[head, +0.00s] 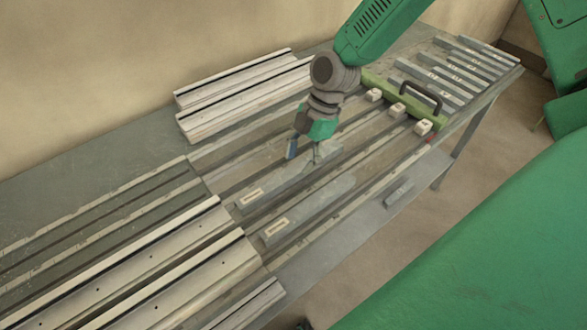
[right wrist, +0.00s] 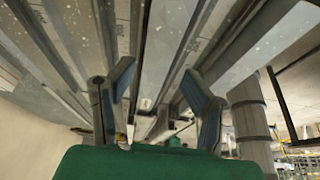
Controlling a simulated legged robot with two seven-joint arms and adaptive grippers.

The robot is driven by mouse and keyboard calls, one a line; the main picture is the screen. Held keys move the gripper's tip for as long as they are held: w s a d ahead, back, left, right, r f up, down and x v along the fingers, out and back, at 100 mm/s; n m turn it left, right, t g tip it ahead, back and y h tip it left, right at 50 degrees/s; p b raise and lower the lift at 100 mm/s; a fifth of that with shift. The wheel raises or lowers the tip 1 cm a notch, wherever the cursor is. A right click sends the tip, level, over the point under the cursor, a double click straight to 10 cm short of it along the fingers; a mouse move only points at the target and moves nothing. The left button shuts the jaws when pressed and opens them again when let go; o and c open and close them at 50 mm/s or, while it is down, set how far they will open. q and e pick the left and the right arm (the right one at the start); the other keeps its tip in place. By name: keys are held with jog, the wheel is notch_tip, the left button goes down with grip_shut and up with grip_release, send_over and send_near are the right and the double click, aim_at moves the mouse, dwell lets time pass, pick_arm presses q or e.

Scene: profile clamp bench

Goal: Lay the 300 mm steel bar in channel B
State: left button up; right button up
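In the head view, a grey steel bar with a pale label (head: 258,192) lies along the bench's middle channels, roughly in line with the middle white letter block (head: 397,110). A second labelled bar (head: 300,212) lies parallel on the near side. The labels are too small to read, so I cannot tell which is 300 mm. My right gripper (head: 306,151) points down at the far end of the first bar. In the right wrist view its two fingers (right wrist: 158,88) are spread, with a bar (right wrist: 160,55) showing between them; I see no contact. My left gripper is not in view.
Several labelled bars (head: 455,70) lie at the bench's far right. A green fence with a black handle (head: 420,96) stands before them. Pale rails (head: 245,95) lie at the back; more rails (head: 130,265) fill the front left. A small grey block (head: 399,193) sits near the front edge.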

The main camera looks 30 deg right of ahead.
jog(key=v, duration=0.8)
jog(key=shift+a+r, duration=0.2)
jog(key=shift+r, duration=0.3)
jog(key=shift+d+f, duration=0.1)
jog(key=shift+d, duration=0.15)
